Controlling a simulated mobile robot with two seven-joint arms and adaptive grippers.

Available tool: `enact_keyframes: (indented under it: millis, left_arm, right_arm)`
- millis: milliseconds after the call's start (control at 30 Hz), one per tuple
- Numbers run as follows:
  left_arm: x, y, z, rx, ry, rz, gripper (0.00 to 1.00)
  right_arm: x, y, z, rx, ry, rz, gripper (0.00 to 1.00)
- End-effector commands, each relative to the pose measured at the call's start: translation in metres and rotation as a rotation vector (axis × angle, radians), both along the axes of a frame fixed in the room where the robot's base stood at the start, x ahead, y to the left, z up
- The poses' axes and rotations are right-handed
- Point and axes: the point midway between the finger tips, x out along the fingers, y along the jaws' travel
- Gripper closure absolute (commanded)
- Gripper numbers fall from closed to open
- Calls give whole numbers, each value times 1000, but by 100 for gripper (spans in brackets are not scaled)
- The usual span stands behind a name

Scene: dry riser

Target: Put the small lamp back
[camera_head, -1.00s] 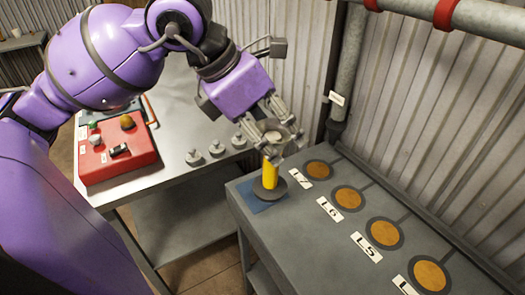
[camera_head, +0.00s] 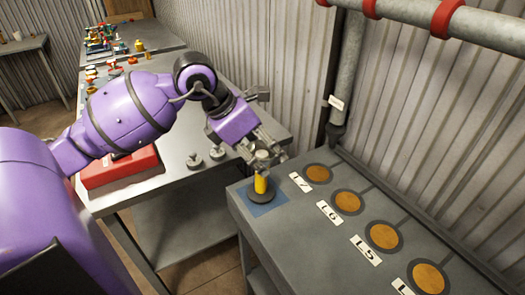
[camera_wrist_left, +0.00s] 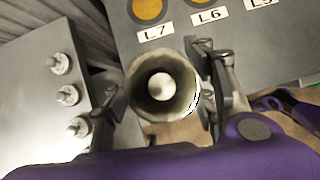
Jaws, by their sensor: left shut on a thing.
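The small lamp (camera_head: 261,185) has a yellow body and a round dark base. It stands upright over a blue square (camera_head: 264,209) at the left end of a grey bench; its base looks to be on the square. My left gripper (camera_head: 264,157) is shut on the lamp's top from above. In the left wrist view the lamp's round, cup-like head (camera_wrist_left: 165,88), with a pale bulb inside, lies between the two fingers. The fingers partly hide the head in the head view.
Orange discs (camera_head: 347,201) with labels L7, L6 and L5 line the bench. A metal table (camera_head: 180,180) at left bears a red box (camera_head: 120,170) and small grey fittings (camera_head: 217,153). A corrugated wall and a vertical pipe (camera_head: 347,80) stand behind.

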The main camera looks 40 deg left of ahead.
Motion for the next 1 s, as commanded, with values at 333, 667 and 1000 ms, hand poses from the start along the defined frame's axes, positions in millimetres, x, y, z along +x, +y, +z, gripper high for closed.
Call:
enact_keyframes:
  millis: [333,667,1000]
  left_arm:
    - [1,0,-3,0,-6,0,100]
    - [0,0,-3,1,-3,-1,28]
    - [-7,5,12,3,-3,0,28]
  right_arm:
    - [-1,0,-1,0,3,0,100]
    - [-1,0,-1,-1,2,1,100]
    - [0,0,1,-1,0,0,100]
